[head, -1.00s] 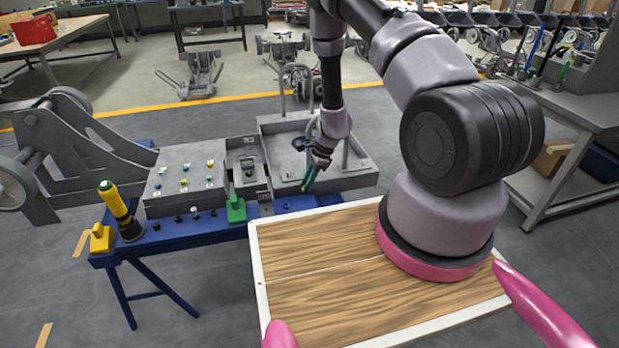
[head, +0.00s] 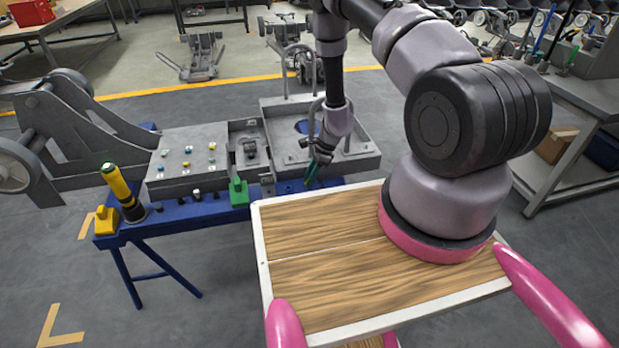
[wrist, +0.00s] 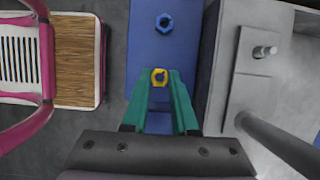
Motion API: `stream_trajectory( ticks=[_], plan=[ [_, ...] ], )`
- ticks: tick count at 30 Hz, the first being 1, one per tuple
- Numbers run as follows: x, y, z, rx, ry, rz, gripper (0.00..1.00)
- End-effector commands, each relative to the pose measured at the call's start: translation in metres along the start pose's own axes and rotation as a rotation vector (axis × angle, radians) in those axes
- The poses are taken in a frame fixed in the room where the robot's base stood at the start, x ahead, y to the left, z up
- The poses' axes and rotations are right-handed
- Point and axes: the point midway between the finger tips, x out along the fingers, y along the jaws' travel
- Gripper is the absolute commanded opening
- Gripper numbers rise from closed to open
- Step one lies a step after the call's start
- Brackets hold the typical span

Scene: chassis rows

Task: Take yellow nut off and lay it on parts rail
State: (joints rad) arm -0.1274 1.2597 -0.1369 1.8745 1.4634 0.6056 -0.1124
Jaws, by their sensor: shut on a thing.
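My gripper (wrist: 160,80) has green fingers and is shut on the yellow nut (wrist: 160,76), held at the fingertips in the wrist view. The nut is over the blue parts rail (wrist: 145,50); I cannot tell whether it touches the rail. In the head view my gripper (head: 312,180) points down at the right part of the blue rail (head: 185,222), just in front of the grey tray. The nut cannot be made out there.
A blue nut (wrist: 164,22) lies farther along the rail. A grey tray (head: 365,163) with a raised wall and upright bars is close to my arm. A green block (head: 238,192), a yellow-black screwdriver (head: 121,192) and a yellow block (head: 106,219) stand along the rail.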

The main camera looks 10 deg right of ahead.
Motion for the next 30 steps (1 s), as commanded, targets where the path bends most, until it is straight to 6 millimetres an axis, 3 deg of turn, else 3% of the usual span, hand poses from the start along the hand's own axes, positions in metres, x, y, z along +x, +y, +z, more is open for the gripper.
stream_trajectory(
  ticks=[18, 19, 21, 30],
  plan=[
    [0.011, 0.000, -0.005, 0.000, 0.000, 0.001, 0.00],
    [0.011, 0.000, -0.004, 0.000, 0.000, 0.000, 0.38],
    [0.011, 0.000, -0.004, 0.000, 0.000, 0.000, 0.61],
    [0.010, 0.000, -0.004, 0.000, 0.000, 0.000, 0.61]
  ],
)
